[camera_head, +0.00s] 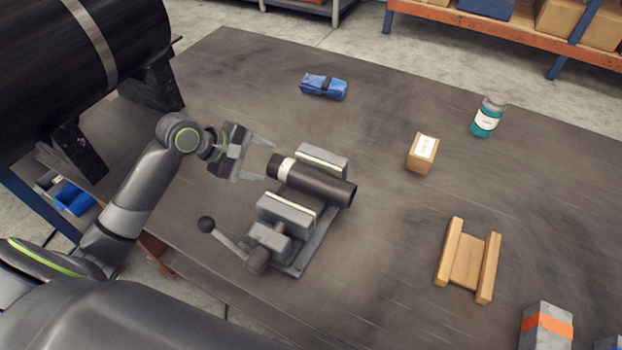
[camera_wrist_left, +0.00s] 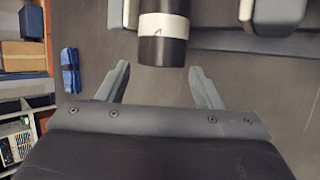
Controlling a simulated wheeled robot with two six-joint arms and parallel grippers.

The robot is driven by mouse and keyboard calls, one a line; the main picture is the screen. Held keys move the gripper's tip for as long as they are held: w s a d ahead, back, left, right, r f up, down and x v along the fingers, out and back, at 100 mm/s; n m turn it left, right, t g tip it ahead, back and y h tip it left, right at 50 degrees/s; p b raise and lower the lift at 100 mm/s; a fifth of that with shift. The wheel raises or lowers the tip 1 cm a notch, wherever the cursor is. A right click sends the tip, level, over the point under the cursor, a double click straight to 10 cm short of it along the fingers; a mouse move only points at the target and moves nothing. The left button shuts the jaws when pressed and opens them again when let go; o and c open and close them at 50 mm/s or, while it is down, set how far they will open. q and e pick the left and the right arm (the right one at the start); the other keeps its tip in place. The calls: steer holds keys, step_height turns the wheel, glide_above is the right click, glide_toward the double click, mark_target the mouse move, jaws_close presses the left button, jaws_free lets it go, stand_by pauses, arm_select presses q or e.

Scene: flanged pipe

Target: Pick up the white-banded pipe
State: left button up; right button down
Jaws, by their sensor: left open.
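The white-banded pipe (camera_head: 318,184) is a short black cylinder with a white band near its left end. It lies between the jaws of a grey vise (camera_head: 287,213) on the dark table. In the left wrist view the banded end of the pipe (camera_wrist_left: 163,28) points toward my gripper. My left gripper (camera_head: 262,160) is open and empty, just left of the banded end and apart from it. In the left wrist view its two fingers (camera_wrist_left: 160,84) are spread, with the pipe end just beyond and between them. My right gripper is not in view.
A large black pipe (camera_head: 60,45) rests on supports at the left.

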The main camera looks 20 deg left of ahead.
mark_target(276, 166)
arm_select(q)
steer(key=shift+d+x, duration=0.2)
steer(key=shift+x, duration=2.5)
steer(key=shift+s, duration=0.2)
